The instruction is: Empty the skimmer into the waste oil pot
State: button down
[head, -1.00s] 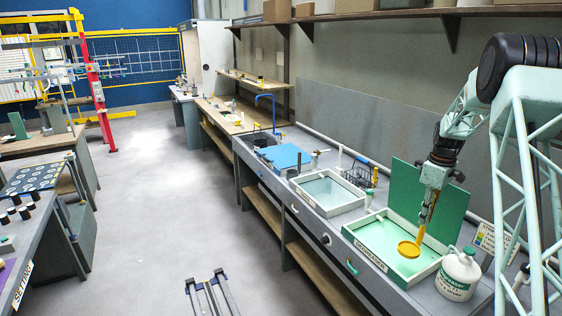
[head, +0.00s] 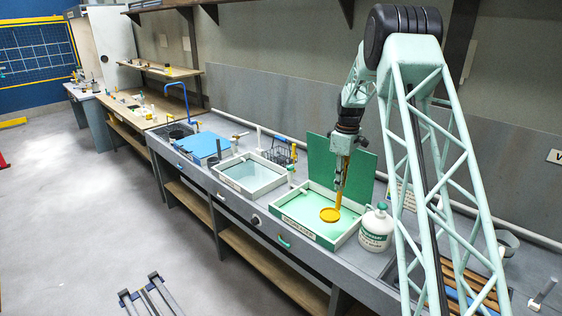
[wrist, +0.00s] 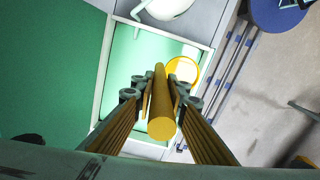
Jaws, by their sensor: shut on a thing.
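My gripper (head: 338,178) is shut on the handle of the yellow skimmer (head: 330,215) and points down over the green degreaser tank (head: 294,222). The skimmer's handle stands nearly upright. Its round pan is low inside the tank's rim; I cannot tell whether it touches the liquid. In the wrist view the handle (wrist: 160,115) runs between the fingers (wrist: 157,88), with the yellow pan rim (wrist: 183,69) beyond. A grey pot (head: 507,243) at the right, partly behind my arm's frame, may be the waste oil pot; its label does not show.
A white jug with a green cap (head: 376,229) stands right beside the tank. The tank's green lid (head: 350,165) stands raised behind it. A second tank (head: 250,174), a wire basket (head: 279,151) and a blue mat (head: 205,145) lie to the left. A slatted wooden rack (head: 470,283) is at the right.

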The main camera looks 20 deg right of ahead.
jog(key=s+a+m+b, duration=0.3)
jog(key=a, duration=0.7)
jog(key=s+a+m+b, duration=0.3)
jog(key=a+m+b, duration=0.1)
jog(key=a, duration=0.6)
jog(key=s+a+m+b, duration=0.3)
jog(key=a+m+b, duration=0.1)
jog(key=a, duration=0.6)
jog(key=shift+s+f, duration=0.2)
jog(key=shift+f, duration=0.05)
jog(key=shift+w+a, duration=0.1)
jog(key=shift+a, duration=0.05)
